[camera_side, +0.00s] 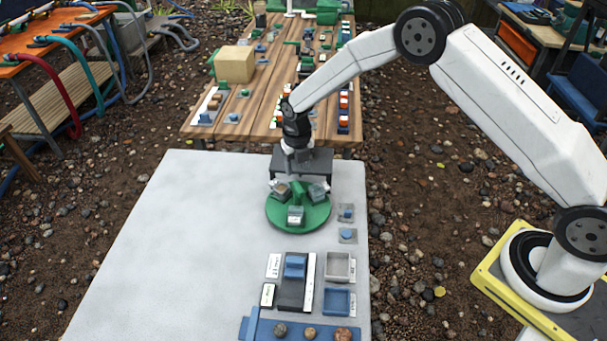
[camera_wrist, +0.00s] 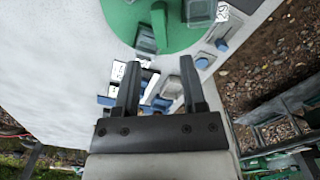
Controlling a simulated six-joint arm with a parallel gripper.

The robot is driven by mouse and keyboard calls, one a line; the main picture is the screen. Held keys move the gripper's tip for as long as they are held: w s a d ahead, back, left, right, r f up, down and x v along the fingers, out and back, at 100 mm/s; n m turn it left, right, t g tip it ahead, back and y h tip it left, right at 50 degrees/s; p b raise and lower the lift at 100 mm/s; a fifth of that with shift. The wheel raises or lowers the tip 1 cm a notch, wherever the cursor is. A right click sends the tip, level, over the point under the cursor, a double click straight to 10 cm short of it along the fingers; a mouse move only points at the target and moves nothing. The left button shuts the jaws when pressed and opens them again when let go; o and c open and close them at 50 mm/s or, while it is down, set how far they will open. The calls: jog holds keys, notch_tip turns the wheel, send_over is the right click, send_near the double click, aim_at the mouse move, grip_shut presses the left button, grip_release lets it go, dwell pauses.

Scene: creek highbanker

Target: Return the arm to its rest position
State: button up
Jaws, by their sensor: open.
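My gripper (camera_side: 297,160) hangs from my arm over the far end of the pale table, by a dark grey box (camera_side: 318,160) behind the green round turntable (camera_side: 313,222). In the wrist view my gripper (camera_wrist: 160,72) shows two dark fingers spread apart with nothing held between them. The green turntable (camera_wrist: 186,36) lies beyond the fingertips there. Small grey blocks, such as one block (camera_side: 295,214), sit around the turntable's green centre post (camera_side: 297,188). My arm reaches in from the right, bent high at the elbow.
Blue and grey trays (camera_side: 337,301) and a dark slide unit (camera_side: 292,282) lie in front of the turntable. Small switches (camera_side: 347,213) line the table's right edge. A wooden table (camera_side: 225,118) with a tan box (camera_side: 234,63) stands behind. The pale table's left side (camera_side: 170,250) is clear.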

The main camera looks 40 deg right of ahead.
jog(key=shift+s+d+r+m, duration=0.1)
jog(key=shift+s+r+m, duration=0.05)
jog(key=shift+r+m, duration=0.3)
jog(key=s+d+r+m+t, duration=0.1)
jog(key=s+r+m, duration=0.3)
jog(key=s+m, duration=0.4)
jog(key=s+d+r+m, duration=0.3)
jog(key=s+m, duration=0.5)
jog(key=m, duration=0.5)
jog(key=s+d+r+m+t, duration=0.1)
jog(key=s+r+m, duration=0.4)
jog(key=s+m, duration=0.4)
jog(key=shift+d+r+m+t, duration=0.3)
jog(key=shift+d+r+m, duration=0.1)
jog(key=shift+m, duration=0.65)
